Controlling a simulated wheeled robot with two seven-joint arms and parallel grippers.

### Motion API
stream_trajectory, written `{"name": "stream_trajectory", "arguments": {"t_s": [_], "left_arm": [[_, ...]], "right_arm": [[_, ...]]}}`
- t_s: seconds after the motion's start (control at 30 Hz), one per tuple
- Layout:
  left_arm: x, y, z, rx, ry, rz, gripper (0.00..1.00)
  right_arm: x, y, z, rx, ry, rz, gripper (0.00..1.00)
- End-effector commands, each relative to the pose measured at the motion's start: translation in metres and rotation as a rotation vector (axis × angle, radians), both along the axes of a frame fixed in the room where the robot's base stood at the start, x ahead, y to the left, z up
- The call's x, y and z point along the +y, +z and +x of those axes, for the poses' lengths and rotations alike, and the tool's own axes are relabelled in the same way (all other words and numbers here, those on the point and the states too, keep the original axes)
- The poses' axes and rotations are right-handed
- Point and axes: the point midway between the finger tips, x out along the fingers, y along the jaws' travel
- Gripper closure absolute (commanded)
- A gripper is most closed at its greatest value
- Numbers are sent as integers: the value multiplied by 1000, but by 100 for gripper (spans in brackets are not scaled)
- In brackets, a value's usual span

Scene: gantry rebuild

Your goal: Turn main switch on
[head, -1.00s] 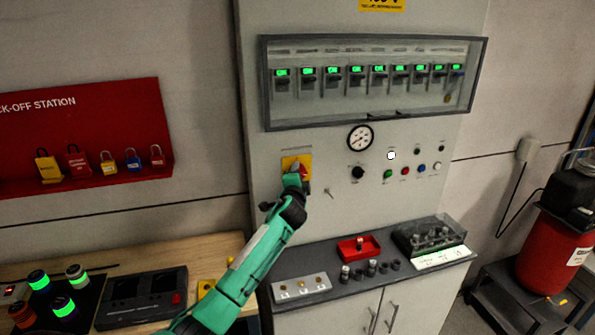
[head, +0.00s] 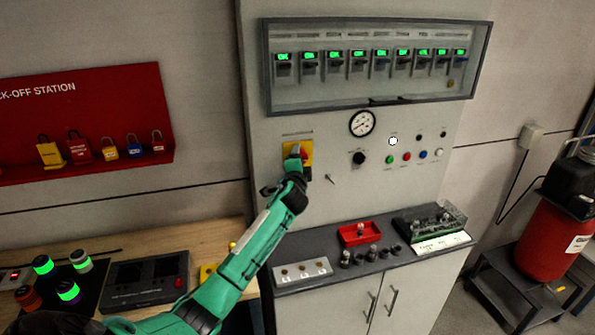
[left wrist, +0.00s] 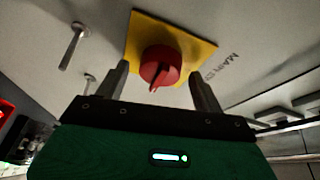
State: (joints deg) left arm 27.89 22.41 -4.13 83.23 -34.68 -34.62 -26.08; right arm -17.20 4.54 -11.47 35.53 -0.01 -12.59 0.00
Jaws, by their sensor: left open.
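The main switch is a red rotary knob (left wrist: 160,66) on a yellow plate (left wrist: 200,48), fixed to the grey cabinet panel. In the head view the yellow plate (head: 307,148) shows at the panel's left side, with the knob partly hidden by my gripper. My left gripper (head: 297,160) is right in front of the switch. In the left wrist view its two fingers (left wrist: 161,82) are open, one on each side of the knob. I cannot tell whether they touch it. My right gripper is in neither view.
A key-like lever (head: 329,179) sticks out of the panel right of the switch. A glass-fronted breaker box (head: 468,85) is above. A shelf (head: 345,265) with small parts juts out below. A red lock-off board (head: 100,105) hangs at left.

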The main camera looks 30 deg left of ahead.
Motion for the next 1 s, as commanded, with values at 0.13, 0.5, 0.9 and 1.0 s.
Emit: {"name": "stream_trajectory", "arguments": {"t_s": [0.13, 0.5, 0.9, 1.0], "left_arm": [[-7, -3, -13, -1, -1, 1, 31], [-36, -4, -68, -1, -3, 2, 31], [-61, -2, -115, 1, -1, 0, 31], [-62, -1, -118, 1, -1, 0, 31]], "right_arm": [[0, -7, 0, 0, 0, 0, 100], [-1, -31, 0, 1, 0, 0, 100], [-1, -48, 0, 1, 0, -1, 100], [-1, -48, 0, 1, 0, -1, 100]]}}
